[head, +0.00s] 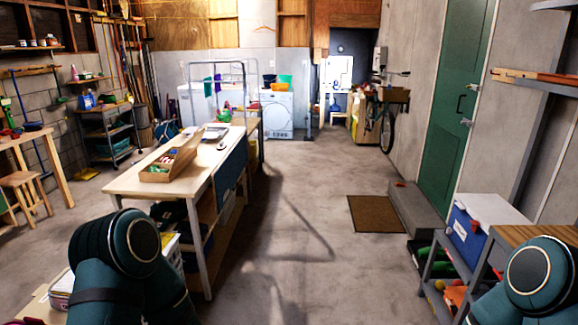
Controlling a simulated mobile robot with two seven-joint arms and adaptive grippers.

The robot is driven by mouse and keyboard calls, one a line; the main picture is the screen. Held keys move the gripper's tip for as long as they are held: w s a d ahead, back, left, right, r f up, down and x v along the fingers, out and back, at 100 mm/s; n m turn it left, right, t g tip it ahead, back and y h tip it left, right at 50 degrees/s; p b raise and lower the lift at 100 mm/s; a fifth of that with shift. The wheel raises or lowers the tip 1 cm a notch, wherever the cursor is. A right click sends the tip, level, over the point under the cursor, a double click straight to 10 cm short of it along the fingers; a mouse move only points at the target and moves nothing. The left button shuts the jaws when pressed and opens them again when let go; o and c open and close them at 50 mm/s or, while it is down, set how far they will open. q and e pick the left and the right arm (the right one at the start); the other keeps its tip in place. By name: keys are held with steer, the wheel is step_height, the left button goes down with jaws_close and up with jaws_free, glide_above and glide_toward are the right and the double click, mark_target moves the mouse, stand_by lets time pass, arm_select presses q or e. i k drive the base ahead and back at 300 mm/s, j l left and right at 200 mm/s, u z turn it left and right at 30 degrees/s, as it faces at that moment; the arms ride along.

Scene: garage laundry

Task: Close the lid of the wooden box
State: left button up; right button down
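A long wooden box (148,177) lies on the light worktable (128,184) ahead of me on the left. Its top is open and small green, white and red things show inside. I cannot make out its lid clearly at this distance. Parts of my two arms show at the bottom left and bottom right, well short of the box. Neither gripper is in the picture, so I cannot see their fingers.
Papers lie behind the box on the worktable. A grey shelf (429,263) with a blue-and-white box (466,237) stands at right. A brown mat (375,214) lies before a step by the green door (456,110). The middle floor is clear.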

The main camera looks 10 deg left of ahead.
mark_target(187, 148)
steer(key=i+l+u, duration=0.1)
steer(key=i+u, duration=0.15)
steer(key=i, duration=1.2)
steer(key=i+u, duration=0.35)
steer(key=i, duration=0.3)
steer(key=i+l+u, duration=0.15)
steer(key=i+u, duration=0.2)
steer(key=i, duration=0.25)
